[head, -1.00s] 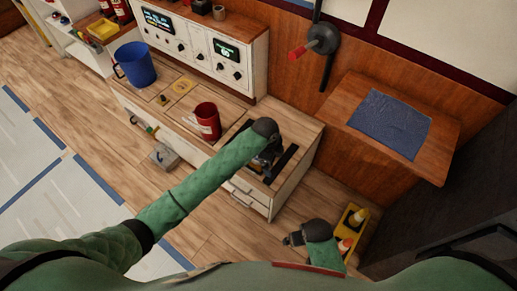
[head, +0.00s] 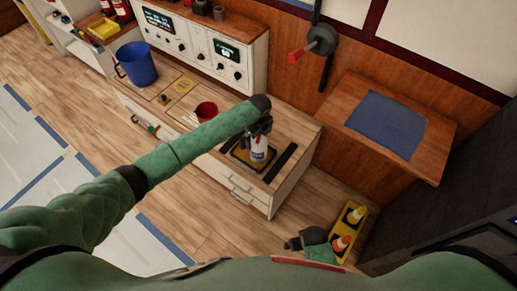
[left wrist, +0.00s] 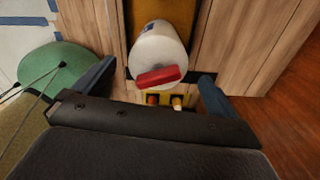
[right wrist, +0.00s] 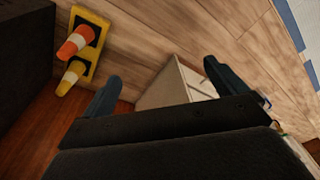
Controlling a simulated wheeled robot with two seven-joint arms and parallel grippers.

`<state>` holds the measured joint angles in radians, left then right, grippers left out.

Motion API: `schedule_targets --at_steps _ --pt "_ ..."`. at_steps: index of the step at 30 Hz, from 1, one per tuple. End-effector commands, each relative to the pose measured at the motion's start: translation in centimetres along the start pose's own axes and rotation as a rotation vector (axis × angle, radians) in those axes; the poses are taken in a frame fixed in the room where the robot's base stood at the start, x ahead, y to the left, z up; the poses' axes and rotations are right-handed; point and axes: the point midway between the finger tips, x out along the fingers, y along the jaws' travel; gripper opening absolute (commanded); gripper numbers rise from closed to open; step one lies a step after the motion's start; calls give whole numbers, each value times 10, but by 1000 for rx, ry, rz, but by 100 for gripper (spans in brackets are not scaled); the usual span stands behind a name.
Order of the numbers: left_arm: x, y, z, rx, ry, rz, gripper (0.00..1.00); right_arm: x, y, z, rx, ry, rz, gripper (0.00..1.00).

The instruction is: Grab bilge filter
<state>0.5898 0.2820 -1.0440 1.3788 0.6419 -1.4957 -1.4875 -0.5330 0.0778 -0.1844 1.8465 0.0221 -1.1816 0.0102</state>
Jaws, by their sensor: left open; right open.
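A white cylinder with a red top and a blue label, which looks like the bilge filter (head: 258,152), stands on a yellow and black pad on the right part of the wooden counter. It also shows in the left wrist view (left wrist: 157,43), with its red top (left wrist: 158,76) nearest the camera. My left gripper (head: 262,128) is open just above the filter. In the left wrist view the filter lies between and beyond the two fingers; I see no grip on it. My right gripper (head: 300,241) is open and empty, low over the floor near the cones.
A red mug (head: 207,109) stands partly behind my left forearm, and a blue bucket (head: 135,63) is further left. A white control panel (head: 205,45) runs behind the counter. A yellow tray with small cones (head: 349,230) is on the floor. A side table (head: 440,150) holds a blue cloth.

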Motion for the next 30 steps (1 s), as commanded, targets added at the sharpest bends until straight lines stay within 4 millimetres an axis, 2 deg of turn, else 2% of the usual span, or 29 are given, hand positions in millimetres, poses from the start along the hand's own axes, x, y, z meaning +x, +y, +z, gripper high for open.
schedule_targets --at_steps 9,12,16,23,24,26,30 --pt "24 2 0 0 0 1 97 44 9 25 0 -9 9 97" --pt "36 3 0 -1 1 3 97 54 11 27 -1 -4 12 97" --pt "46 3 0 -1 0 1 97 62 12 29 -2 0 14 97" --pt "48 3 0 0 0 1 97 64 12 29 -2 1 15 97" --pt "48 3 0 0 0 1 95 64 12 29 -2 1 15 97" --pt "48 3 0 -1 0 0 83 63 12 29 -2 1 15 97" --pt "48 3 0 -1 0 0 56 63 12 29 -2 0 15 97"
